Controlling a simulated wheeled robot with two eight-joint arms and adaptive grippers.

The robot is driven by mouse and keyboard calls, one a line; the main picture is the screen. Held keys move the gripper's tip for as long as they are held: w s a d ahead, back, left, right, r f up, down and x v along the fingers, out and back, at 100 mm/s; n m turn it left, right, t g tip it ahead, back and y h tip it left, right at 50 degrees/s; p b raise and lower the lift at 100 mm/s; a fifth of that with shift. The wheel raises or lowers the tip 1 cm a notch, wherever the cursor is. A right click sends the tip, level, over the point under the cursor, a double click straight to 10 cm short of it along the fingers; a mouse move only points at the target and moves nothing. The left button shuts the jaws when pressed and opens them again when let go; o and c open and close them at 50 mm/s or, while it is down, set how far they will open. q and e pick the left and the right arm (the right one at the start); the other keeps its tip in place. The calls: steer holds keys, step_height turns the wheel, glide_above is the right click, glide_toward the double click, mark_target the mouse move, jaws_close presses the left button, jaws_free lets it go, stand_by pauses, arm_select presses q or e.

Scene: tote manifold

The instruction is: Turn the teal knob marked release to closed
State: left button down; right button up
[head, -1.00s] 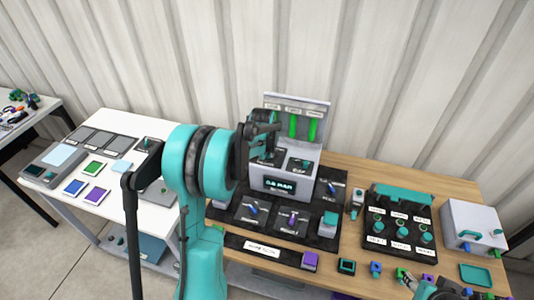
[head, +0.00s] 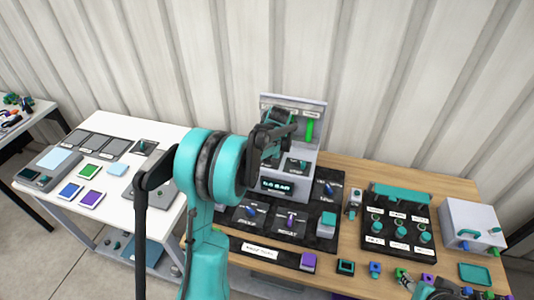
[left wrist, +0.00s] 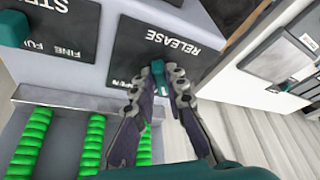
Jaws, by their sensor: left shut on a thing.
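The teal release knob (left wrist: 158,70) is on a dark plate marked RELEASE (left wrist: 165,45) in the left wrist view. My left gripper (left wrist: 157,76) is shut on the knob, one finger on each side. Part of the small lettering by the knob is hidden by the fingers, so its setting cannot be read. In the head view my left gripper (head: 281,122) is over the grey manifold housing (head: 310,163), and the knob is hidden behind it. What seems to be my right gripper (head: 404,275) is at the lower right edge, too small to tell its jaws.
A second teal knob (left wrist: 14,29) is left of the release plate in the left wrist view. Green columns (head: 309,130) stand at the back. A lit display (head: 277,186) is on the housing front. Black knob panels (head: 398,248) and a grey box (head: 474,222) are right.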

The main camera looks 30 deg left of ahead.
stand_by(0.3)
arm_select(q)
steer(key=c, duration=1.5)
jaws_free()
steer(key=shift+c, duration=0.2)
steer(key=shift+r, duration=0.1)
steer(key=v, duration=1.2)
steer(key=shift+d, duration=0.1)
steer(key=s+d+f+m+t+h+b, duration=0.1)
steer(key=s+d+f+m+b, duration=0.1)
steer(key=s+d, duration=0.3)
steer(key=s+d+f+m+t+h+b, duration=0.1)
steer(key=s+d+f+m+b, duration=0.2)
steer(key=s, duration=0.8)
steer(key=s+d+f+m+t+h+b, duration=0.1)
steer(key=s+d+f+m+t+b, duration=0.1)
steer(key=s+d, duration=0.6)
step_height(320, 180, down, 3)
steer(key=s+m+b, duration=0.1)
steer(key=m, duration=0.1)
steer(key=shift+f+m, duration=0.2)
steer(key=shift+m, duration=0.2)
